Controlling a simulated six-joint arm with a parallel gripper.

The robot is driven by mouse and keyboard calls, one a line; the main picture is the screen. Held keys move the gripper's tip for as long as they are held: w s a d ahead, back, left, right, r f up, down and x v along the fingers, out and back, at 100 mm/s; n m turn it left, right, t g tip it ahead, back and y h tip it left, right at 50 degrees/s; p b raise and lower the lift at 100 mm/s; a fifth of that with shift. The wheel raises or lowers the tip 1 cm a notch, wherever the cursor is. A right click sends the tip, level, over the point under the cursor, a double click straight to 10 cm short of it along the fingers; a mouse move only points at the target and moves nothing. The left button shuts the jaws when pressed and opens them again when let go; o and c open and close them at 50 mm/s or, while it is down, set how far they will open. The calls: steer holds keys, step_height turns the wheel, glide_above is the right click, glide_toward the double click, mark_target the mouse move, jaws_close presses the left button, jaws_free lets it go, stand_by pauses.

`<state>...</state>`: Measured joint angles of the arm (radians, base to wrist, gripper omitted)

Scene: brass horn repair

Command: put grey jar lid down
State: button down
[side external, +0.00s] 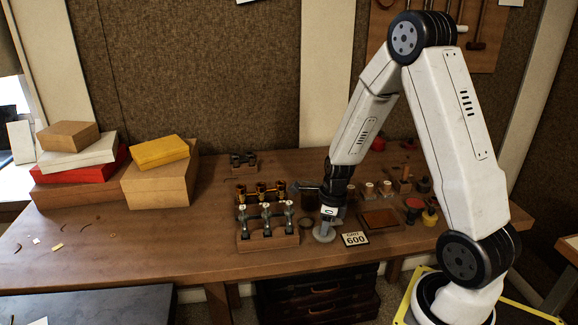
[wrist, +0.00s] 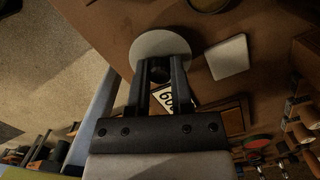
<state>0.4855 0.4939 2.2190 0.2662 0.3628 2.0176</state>
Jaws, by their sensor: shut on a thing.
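The grey jar lid (side external: 324,237) is a pale flat disc low at the table's front, left of a card reading 600 (side external: 356,239). My gripper (side external: 326,222) points down above it and is shut on it. In the wrist view the grey jar lid (wrist: 160,43) shows at the tips of the two fingers of my gripper (wrist: 161,68). The fingers hide part of its lower side. I cannot tell whether the lid touches the table.
A wooden rack with several valve-like metal parts (side external: 267,235) stands just left. A dark round container (wrist: 208,3) and a pale square piece (wrist: 228,57) lie near the lid in the wrist view. A brown board (side external: 381,218) lies right. The table's left front (side external: 150,255) is mostly clear.

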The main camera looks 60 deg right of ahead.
mark_target(330, 233)
steer(key=shift+f, duration=0.8)
steer(key=shift+f, duration=0.15)
steer(key=c, duration=0.5)
jaws_free()
steer(key=shift+s+d+r, duration=0.1)
steer(key=shift+s+r, duration=0.1)
steer(key=shift+r, duration=1.85)
steer(key=shift+s+d+r, duration=0.1)
steer(key=shift+s+r, duration=0.15)
steer(key=shift+r, duration=1.8)
steer(key=shift+s+d+r, duration=0.1)
steer(key=shift+s+r, duration=0.1)
steer(key=shift+r, duration=1.85)
